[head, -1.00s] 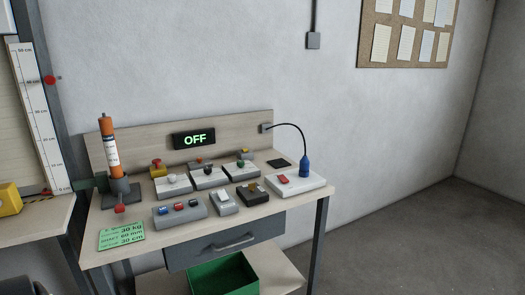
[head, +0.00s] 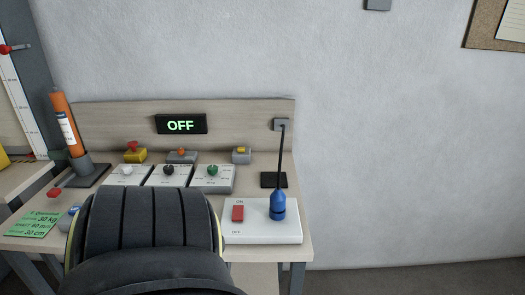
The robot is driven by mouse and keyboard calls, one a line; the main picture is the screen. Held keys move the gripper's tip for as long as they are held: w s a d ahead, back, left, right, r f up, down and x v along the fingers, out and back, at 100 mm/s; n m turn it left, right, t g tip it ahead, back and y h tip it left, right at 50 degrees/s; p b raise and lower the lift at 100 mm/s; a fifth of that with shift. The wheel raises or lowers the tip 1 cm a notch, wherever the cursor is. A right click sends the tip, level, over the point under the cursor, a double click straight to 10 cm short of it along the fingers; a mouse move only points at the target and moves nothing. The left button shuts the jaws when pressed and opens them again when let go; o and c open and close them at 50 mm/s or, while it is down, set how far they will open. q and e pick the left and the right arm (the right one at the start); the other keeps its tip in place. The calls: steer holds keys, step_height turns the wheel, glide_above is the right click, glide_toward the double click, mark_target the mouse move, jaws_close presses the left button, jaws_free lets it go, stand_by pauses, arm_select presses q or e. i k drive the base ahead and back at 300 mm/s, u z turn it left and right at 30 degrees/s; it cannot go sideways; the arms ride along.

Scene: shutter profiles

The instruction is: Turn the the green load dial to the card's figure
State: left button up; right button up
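The green load dial (head: 212,170) sits on the rightmost of three light grey dial boxes in the middle of the table. A black dial (head: 168,170) and a white dial (head: 126,170) stand to its left. The green card (head: 33,223) lies at the table's front left; its top line reads 30 kg and its bottom line 30 cm. A large dark arm link of mine covers the front middle of the table. Neither of my grippers shows. The tick marks by the green dial are too small to read.
A display (head: 181,124) on the back panel reads OFF. A white box with a red switch (head: 238,213) and a blue plug (head: 278,206) on a black cable stands at the right. An orange cylinder (head: 65,124) stands at the left.

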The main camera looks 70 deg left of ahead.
mark_target(212, 170)
steer(key=i, duration=0.6)
steer(key=u, duration=2.75)
